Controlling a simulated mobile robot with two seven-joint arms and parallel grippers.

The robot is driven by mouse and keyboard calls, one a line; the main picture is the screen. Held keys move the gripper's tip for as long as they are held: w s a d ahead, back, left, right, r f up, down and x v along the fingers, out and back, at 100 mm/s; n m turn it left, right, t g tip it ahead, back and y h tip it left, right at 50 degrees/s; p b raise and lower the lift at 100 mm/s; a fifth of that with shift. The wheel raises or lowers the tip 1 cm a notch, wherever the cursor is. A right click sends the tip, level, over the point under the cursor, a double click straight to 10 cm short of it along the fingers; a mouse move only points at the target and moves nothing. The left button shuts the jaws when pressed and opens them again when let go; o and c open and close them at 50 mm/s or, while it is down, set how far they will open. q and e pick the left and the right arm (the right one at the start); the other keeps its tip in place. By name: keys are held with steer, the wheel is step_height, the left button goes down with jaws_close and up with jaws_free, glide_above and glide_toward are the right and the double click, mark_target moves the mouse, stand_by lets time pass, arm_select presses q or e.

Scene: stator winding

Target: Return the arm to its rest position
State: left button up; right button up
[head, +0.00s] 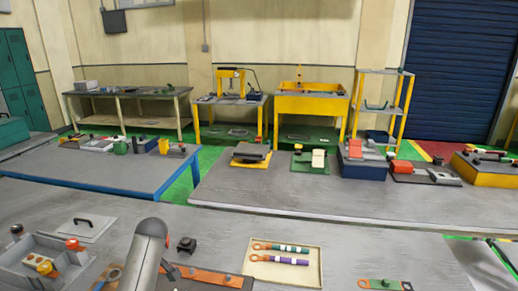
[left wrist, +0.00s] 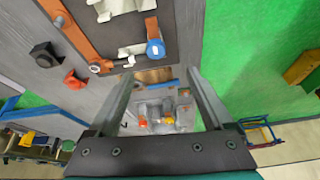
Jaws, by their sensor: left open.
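In the left wrist view my left gripper (left wrist: 161,80) is open, with its two long fingers apart and nothing between them. A workbench with parts shows beyond the fingers. In the head view a link of my arm (head: 149,252) rises from the bottom edge, left of centre, over the near grey bench (head: 215,215). The fingers cannot be made out there. My right gripper is not in view.
A board with an orange strip (head: 208,276) lies right of the arm, near a black part (head: 187,244). A cream tray (head: 312,254) holds two banded rods. A grey parts tray (head: 82,276) is at left. In the wrist view, green floor (left wrist: 255,40) shows.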

arm_select(q)
steer(key=s+d+f+m+t+h, duration=0.1)
steer(key=s+d+f+m, duration=0.1)
steer(key=s+d+m, duration=0.4)
steer(key=s+d+f+m+t, duration=0.15)
steer(key=s+m, duration=0.25)
steer(key=s, duration=0.5)
steer(key=s+d+r+m+h, duration=0.2)
steer(key=s+d+r+m, duration=0.15)
steer(key=s+d, duration=0.3)
steer(key=s+d+r+m+h, duration=0.25)
steer(key=s+d+m, duration=0.2)
steer(key=s, duration=0.25)
step_height(320, 180, down, 32)
steer(key=r+b, duration=0.1)
steer(key=b, duration=1)
steer(key=s+a+f+g+b, duration=0.1)
steer(key=s+f+b, duration=0.5)
steer(key=f, duration=0.8)
steer(key=s+a+f+g+b, duration=0.1)
steer(key=s+f+b, duration=0.6)
steer(key=s+f, duration=0.4)
step_height(320, 180, down, 4)
steer(key=shift+a+f+y, duration=0.1)
steer(key=shift+a+y, duration=0.3)
steer(key=shift+y, duration=0.05)
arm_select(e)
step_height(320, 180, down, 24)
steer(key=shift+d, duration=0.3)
